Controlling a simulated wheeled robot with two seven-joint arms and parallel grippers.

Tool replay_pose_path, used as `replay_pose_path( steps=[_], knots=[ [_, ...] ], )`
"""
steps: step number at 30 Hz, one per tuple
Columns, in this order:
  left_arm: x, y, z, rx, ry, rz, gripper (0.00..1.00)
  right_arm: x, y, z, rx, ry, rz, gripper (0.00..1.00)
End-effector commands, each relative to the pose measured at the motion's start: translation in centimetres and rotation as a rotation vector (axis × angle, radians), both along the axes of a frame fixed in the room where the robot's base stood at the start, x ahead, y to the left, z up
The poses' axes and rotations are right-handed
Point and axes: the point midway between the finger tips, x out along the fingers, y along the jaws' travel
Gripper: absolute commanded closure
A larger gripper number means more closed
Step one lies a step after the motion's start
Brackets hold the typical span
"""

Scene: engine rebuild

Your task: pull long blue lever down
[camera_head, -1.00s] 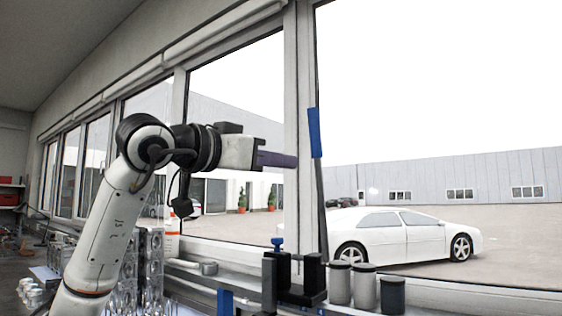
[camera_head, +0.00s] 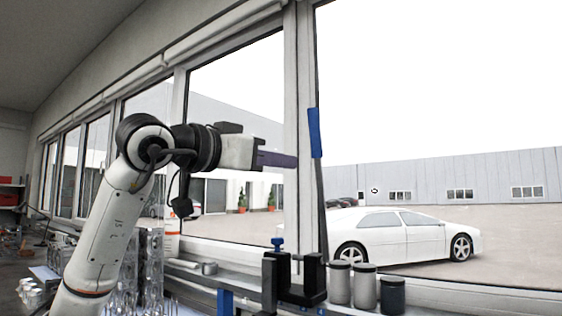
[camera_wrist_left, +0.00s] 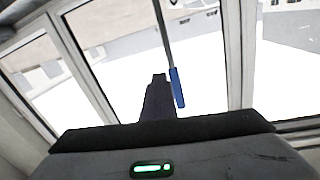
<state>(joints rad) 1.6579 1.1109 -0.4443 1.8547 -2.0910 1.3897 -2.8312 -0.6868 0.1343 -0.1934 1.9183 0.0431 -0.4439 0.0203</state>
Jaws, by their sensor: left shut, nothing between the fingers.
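The long lever stands upright, with a dark thin shaft (camera_head: 320,200) and a blue handle (camera_head: 314,133) at its top. The blue handle also shows in the left wrist view (camera_wrist_left: 177,88), just right of the fingertips. My left gripper (camera_head: 294,161) is shut and empty, its dark fingers pointing right toward the lever. In the head view a small gap lies between the fingertips and the handle, near its lower end. In the left wrist view the closed fingers (camera_wrist_left: 158,84) show beside the handle; I cannot tell whether they touch. My right gripper is not in view.
A black bracket (camera_head: 270,285) stands at the lever's foot on the bench, with several grey cylinders (camera_head: 364,287) to its right. Shiny metal engine parts (camera_head: 150,270) stand behind my left arm. A window frame post (camera_head: 298,120) is behind the fingertips.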

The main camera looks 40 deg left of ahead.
Motion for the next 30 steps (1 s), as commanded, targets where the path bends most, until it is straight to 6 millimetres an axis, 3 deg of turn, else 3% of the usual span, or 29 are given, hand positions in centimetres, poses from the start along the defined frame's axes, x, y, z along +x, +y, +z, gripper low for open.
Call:
replay_pose_path(
  steps=[1, 7, 18, 30],
  knots=[
    [0.0, 0.0, 0.0, 0.0, 0.0, 0.0, 0.93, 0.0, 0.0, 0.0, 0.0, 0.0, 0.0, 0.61],
    [0.0, 0.0, 0.0, 0.0, 0.0, 0.0, 0.61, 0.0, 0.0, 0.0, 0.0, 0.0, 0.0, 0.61],
    [-0.7, 0.1, 0.0, 0.0, -0.001, 0.001, 0.61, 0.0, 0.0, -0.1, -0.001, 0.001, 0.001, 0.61],
    [-7.9, 0.3, 0.1, 0.001, -0.004, 0.002, 0.61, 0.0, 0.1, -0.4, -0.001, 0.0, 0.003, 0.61]
  ],
)
